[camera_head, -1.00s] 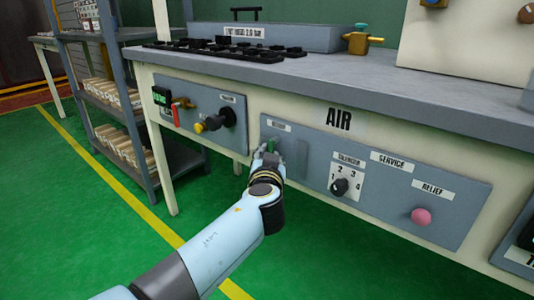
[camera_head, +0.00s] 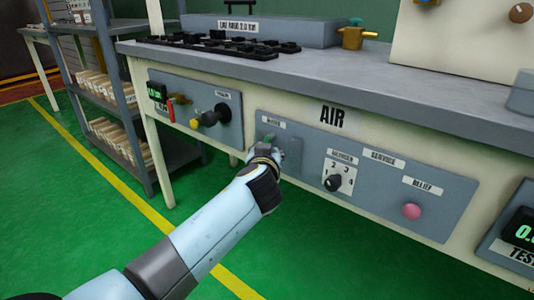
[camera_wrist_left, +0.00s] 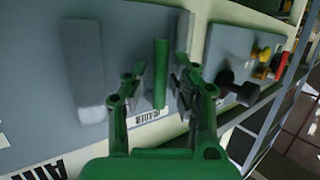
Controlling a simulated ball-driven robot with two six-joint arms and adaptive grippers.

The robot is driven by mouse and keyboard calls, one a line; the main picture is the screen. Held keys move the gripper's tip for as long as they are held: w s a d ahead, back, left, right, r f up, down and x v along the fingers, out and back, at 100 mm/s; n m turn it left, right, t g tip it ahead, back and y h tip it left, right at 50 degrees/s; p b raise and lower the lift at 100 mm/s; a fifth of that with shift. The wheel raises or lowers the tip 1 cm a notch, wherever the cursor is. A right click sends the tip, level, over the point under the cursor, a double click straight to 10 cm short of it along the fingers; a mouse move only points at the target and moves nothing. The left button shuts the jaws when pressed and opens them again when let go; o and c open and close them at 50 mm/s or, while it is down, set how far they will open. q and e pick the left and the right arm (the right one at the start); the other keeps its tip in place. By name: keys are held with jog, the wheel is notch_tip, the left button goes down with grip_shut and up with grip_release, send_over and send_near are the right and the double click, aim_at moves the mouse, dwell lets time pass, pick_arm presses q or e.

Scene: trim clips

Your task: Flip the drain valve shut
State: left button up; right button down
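A green lever (camera_head: 269,138) stands on the grey AIR panel (camera_head: 390,188), at its left end under a small blurred label. In the left wrist view the lever (camera_wrist_left: 160,73) is a green upright bar. My left gripper (camera_wrist_left: 158,78) reaches it with one finger on each side, open, with visible gaps to the bar. In the head view my wrist hides most of the fingers. A brass valve with a red handle (camera_head: 171,109) sits on the panel to the left. I cannot read which part is labelled drain. My right gripper is not in view.
The left panel also has a black knob with a yellow part (camera_head: 209,118). Right of the lever are a selector knob (camera_head: 333,183) and a pink relief button (camera_head: 411,211). The bench top (camera_head: 330,70) overhangs the panels. A shelf rack (camera_head: 108,100) stands at left.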

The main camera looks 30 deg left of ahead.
pick_arm(q)
jog(key=v, duration=0.7)
jog(key=shift+s, duration=0.15)
jog(key=shift+d+r, duration=0.1)
